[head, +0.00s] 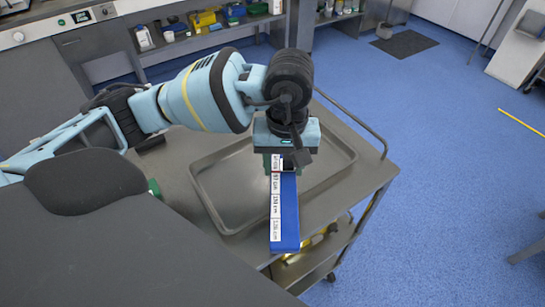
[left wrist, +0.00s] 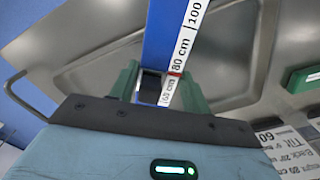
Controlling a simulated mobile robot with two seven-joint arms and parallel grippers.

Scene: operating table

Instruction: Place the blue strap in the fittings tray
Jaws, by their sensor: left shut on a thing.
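The blue strap (head: 289,225) has a white scale label printed with lengths in cm. My left gripper (head: 276,165) points down and is shut on the strap near its upper end in the head view. The strap also shows between the green fingers in the left wrist view (left wrist: 158,35). The metal fittings tray (head: 213,207) is a shallow rectangular tray on a trolley. The gripper is over the tray, and the strap's near end crosses the tray's near rim in the picture. I cannot tell the strap's exact height. The tray also shows in the left wrist view (left wrist: 75,65). My right gripper is not in view.
The metal trolley (head: 345,205) has a raised rail on its right side. A dark grey padded surface (head: 130,250) fills the near left. A green item (head: 154,187) lies beside the tray's left side. Blue floor is open on the right; shelves stand behind.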

